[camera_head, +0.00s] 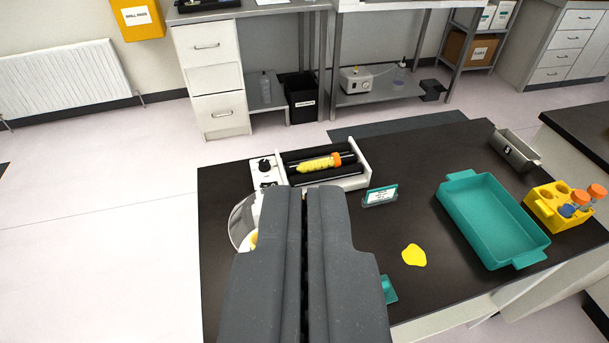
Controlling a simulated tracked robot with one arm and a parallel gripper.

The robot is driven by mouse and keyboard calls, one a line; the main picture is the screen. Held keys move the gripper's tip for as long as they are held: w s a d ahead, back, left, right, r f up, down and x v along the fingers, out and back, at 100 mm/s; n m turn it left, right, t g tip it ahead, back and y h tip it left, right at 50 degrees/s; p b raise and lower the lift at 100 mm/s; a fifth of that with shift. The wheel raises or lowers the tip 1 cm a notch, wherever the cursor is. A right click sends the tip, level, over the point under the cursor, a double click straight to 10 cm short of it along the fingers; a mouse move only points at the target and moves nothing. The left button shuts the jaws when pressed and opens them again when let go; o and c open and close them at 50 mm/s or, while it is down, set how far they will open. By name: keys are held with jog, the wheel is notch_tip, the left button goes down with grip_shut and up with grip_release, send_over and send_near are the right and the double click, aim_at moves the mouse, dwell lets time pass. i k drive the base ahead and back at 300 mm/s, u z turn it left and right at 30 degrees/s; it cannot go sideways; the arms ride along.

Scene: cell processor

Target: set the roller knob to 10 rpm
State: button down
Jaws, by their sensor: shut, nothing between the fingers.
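The roller mixer (356,181) is a white unit with dark rollers near the far left corner of the dark bench. A yellow tube with an orange cap (318,163) lies on its rollers. The black roller knob (264,165) sits on the white panel at the mixer's left end; its setting is too small to read. My gripper (305,192) is shut and empty, in the foreground; in the picture its tips lie just below the mixer, clear of the knob. It hides part of the bench and a clear round vessel (238,222).
A small sign (380,195) stands right of the mixer. A yellow patch (414,255), a teal tray (493,264), a yellow tube rack (545,212) and a metal bin (514,150) are farther right. Bare bench lies between the sign and the tray.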

aim_at(265, 166)
jog(key=u, duration=1.75)
jog(key=k, duration=1.4)
jog(key=z, duration=1.3)
jog(key=i, duration=1)
jog(key=u, duration=0.05)
